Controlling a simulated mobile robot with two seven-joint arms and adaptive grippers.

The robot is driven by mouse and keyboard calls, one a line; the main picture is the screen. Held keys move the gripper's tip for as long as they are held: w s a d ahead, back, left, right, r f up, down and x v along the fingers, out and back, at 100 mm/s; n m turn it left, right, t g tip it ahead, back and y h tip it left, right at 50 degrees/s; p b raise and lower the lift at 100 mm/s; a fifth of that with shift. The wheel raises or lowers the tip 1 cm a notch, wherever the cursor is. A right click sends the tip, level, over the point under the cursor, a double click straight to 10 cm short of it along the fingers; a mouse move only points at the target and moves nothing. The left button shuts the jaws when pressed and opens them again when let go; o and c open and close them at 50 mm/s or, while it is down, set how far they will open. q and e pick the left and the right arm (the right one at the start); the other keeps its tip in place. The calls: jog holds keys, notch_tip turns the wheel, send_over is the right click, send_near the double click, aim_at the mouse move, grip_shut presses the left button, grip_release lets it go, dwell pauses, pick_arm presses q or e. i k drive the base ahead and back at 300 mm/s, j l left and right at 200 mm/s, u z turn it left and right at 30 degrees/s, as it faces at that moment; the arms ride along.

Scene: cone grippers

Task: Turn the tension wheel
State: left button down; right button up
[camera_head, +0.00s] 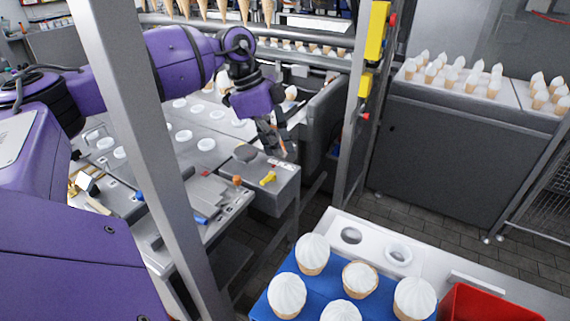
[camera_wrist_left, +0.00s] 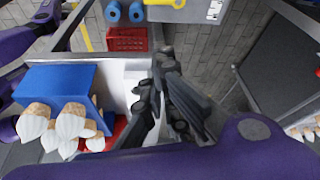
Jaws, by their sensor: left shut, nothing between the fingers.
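A grey control box (camera_head: 268,192) stands at the end of the machine table in the head view. On its top are a dark round disc (camera_head: 246,153), a yellow lever (camera_head: 268,178) and an orange knob (camera_head: 237,181). I cannot tell for sure which part is the tension wheel. My left gripper (camera_head: 284,153) is just right of the disc and above the box's far edge, pointing down, apart from the disc as far as I can see. In the left wrist view its black fingers (camera_wrist_left: 155,78) are shut and empty. My right gripper is not in view.
A grey frame post (camera_head: 140,150) crosses the head view before my left arm. A blue tray (camera_head: 318,290) of white-topped cones is at the front, with a red crate (camera_head: 490,304) beside it. A dark cabinet (camera_head: 440,140) stands at right; floor lies between.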

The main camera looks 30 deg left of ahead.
aim_at(245, 153)
jog(key=k+j, duration=0.35)
jog(key=j, duration=0.15)
jog(key=k+j, duration=0.75)
jog(key=j, duration=0.25)
